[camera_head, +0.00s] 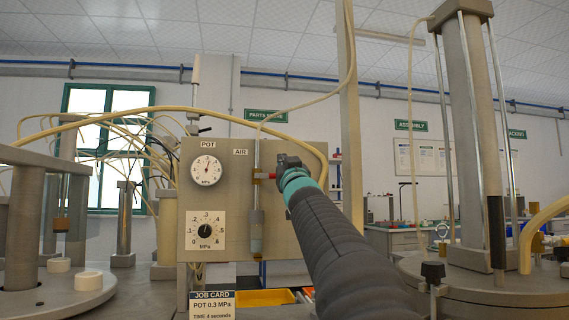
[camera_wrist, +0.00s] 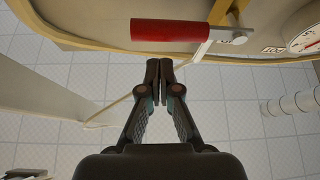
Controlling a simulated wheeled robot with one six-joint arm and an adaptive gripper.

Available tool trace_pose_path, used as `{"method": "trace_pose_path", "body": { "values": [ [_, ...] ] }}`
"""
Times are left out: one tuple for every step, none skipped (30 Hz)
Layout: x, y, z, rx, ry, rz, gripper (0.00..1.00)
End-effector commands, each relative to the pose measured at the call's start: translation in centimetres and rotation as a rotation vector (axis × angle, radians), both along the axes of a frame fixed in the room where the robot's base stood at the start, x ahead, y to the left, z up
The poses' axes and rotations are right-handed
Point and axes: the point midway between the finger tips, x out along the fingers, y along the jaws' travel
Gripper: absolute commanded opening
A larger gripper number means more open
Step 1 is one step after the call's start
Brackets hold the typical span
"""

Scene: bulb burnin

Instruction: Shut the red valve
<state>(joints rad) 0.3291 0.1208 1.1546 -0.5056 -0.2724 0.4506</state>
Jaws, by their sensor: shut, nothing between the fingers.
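The red valve handle (camera_head: 264,176) shows as a small red piece on the upright pipe under the AIR label, beside my gripper (camera_head: 284,162). In the wrist view the red handle (camera_wrist: 170,30) is a red sleeve on a flat metal lever, lying crosswise at the top of the picture. My gripper (camera_wrist: 159,68) is shut and empty. Its fingertips appear just below the handle in that view, with a small visible gap. I cannot tell the distance in depth. In the head view the gripper partly hides the panel behind it.
The grey panel (camera_head: 230,157) carries a POT gauge (camera_head: 207,171) and a lower MPa dial (camera_head: 205,230). A job card (camera_head: 212,305) reads POT 0.3 MPa, TIME 4 seconds. A beige hose (camera_head: 150,109) arches over the panel. A thick column (camera_head: 475,130) stands at right.

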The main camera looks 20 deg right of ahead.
Motion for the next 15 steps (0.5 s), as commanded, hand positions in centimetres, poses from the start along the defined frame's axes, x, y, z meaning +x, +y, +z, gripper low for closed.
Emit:
{"method": "trace_pose_path", "body": {
  "values": [
    [-0.1, 0.1, 1.1, 0.0, 0.0, 0.001, 0.0],
    [-0.1, 0.1, 1.4, 0.0, -0.001, 0.001, 0.0],
    [-0.2, 0.2, 1.8, 0.0, -0.001, 0.002, 0.0],
    [-0.2, 0.2, 2.1, 0.0, -0.001, 0.002, 0.0],
    [-0.6, 0.3, 1.3, 0.0, -0.001, 0.002, 0.0],
    [-1.0, 0.4, 0.7, 0.0, -0.001, 0.002, 0.0],
    [-1.4, 0.5, 0.5, 0.0, -0.001, 0.002, 0.0],
    [-1.7, 0.6, 0.3, -0.001, -0.002, 0.002, 0.0],
    [-2.1, 0.7, 0.0, 0.0, -0.002, 0.002, 0.0],
    [-2.5, 0.7, -0.2, 0.0, -0.002, 0.002, 0.0],
    [-2.9, 0.8, -0.4, 0.0, -0.001, 0.001, 0.0],
    [-3.3, 0.9, -0.7, -0.001, -0.001, 0.001, 0.0],
    [-3.7, 1.0, -1.0, 0.0, 0.0, 0.0, 0.0],
    [-4.2, 1.1, -1.2, 0.0, -0.002, 0.0, 0.0],
    [-4.7, 1.2, -1.6, 0.0, -0.001, 0.0, 0.0]
  ]
}}
